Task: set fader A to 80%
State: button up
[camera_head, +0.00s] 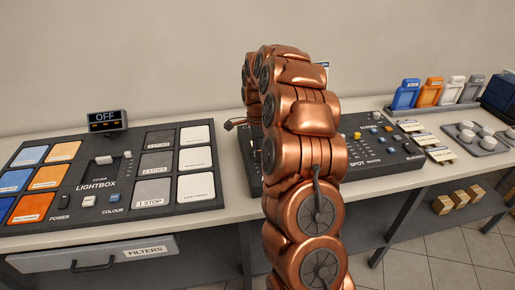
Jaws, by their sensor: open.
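The dark SPOT console (405,163) lies on the bench, its middle covered by my copper arm. Small knobs and buttons show on its right part, and a strip of its panel shows left of my arm. No fader marked A can be made out. The LIGHTBOX panel (75,200) at left has a slider with a pale cap (104,160) in a dark slot. My arm rises in front of the console and bends over at the top. My gripper is hidden behind it. A small dark piece sticks out left of my arm; I cannot tell what it is.
A small OFF display (106,119) stands behind the LIGHTBOX panel. A FILTERS drawer (95,256) is under the bench. Wooden blocks (459,198) lie on the shelf.

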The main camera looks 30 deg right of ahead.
jog(key=shift+f, duration=0.15)
jog(key=shift+c, duration=0.3)
grip_shut()
dwell(0.3)
